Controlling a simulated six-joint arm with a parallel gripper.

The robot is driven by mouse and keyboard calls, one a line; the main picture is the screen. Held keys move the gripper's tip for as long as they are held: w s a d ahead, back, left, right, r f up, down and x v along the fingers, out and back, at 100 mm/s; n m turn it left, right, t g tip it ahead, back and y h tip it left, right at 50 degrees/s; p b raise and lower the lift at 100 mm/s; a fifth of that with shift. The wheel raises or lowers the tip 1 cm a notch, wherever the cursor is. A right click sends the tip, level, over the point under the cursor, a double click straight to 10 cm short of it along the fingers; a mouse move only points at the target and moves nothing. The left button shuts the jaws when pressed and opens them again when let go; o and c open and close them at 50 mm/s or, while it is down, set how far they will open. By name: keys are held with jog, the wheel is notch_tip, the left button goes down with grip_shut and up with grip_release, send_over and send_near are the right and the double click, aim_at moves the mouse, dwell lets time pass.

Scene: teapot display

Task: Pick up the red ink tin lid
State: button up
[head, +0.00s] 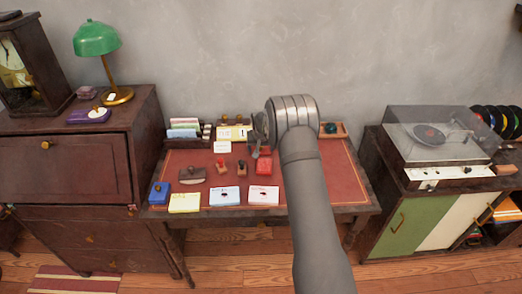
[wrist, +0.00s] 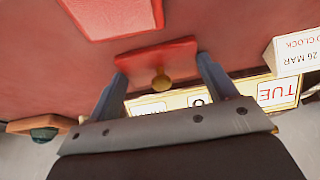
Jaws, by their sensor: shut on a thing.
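The red lid (wrist: 150,58) with a small brass knob (wrist: 161,80) is between the two fingers of my gripper (wrist: 160,69) in the wrist view. My gripper is shut on the lid, with a finger at each end. The red ink tin (wrist: 110,14) lies just beyond the lid in the wrist view, apart from it. In the head view the red tin (head: 264,167) is on the desk's red top, just in front of my gripper (head: 262,150). The lid is mostly hidden by my gripper there.
A block calendar (head: 234,133) stands at the desk's back, close behind my gripper. Stamps (head: 222,166) and a rocker blotter (head: 192,175) lie left of the tin. Cards (head: 224,196) line the front edge. The right part of the desk top looks clear.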

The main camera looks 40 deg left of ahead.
jog(key=shift+r, duration=0.1)
notch_tip(320, 180, up, 4)
jog(key=shift+r, duration=0.25)
jog(key=w+d+r, duration=0.4)
jog(key=d+r, duration=0.2)
jog(key=d, duration=0.5)
jog(key=n+g, duration=0.6)
jog(key=n, duration=1.1)
send_over(263, 164)
jog(key=d, duration=0.1)
jog(key=f, duration=0.2)
jog(key=shift+w+d+f, duration=0.1)
jog(key=shift+w+f, duration=0.1)
jog(key=shift+f, duration=1.35)
jog(key=shift+w+f, duration=0.2)
jog(key=shift+f, duration=1.35)
jog(key=shift+f, duration=0.15)
jog(key=o, duration=1)
